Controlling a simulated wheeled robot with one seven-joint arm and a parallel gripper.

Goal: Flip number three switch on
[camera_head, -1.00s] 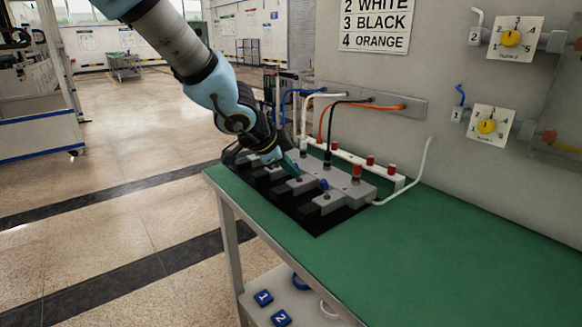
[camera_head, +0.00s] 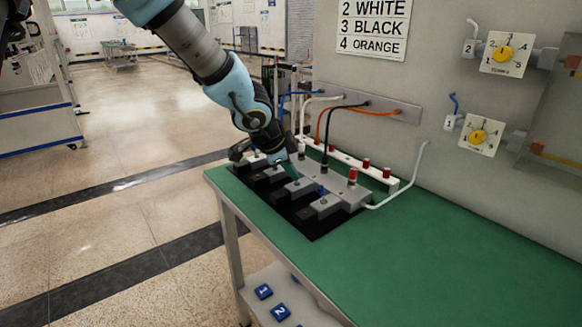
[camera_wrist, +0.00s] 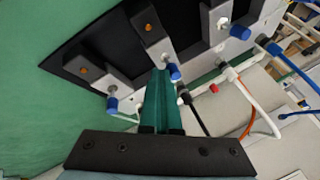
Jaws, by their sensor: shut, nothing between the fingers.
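A row of grey switch blocks stands on a black panel (camera_head: 318,228) at the table's far left end. In the wrist view, blue-tipped levers show on a near-left switch (camera_wrist: 112,104), a middle switch (camera_wrist: 173,71) and a far-right switch (camera_wrist: 240,32). My gripper (camera_wrist: 158,74) has its teal fingers together, with tips close beside the middle lever's blue cap. I cannot tell whether they touch. In the head view my gripper (camera_head: 297,182) reaches down among the blocks. The switch numbers are not readable, and the fingers partly hide the middle block.
Behind the blocks are a white strip (camera_head: 377,170) with red parts and blue, white, black and orange cables. A colour-number sign (camera_head: 372,28) and two yellow dials (camera_head: 503,53) (camera_head: 479,135) are on the wall. The green tabletop (camera_head: 430,245) is clear at right.

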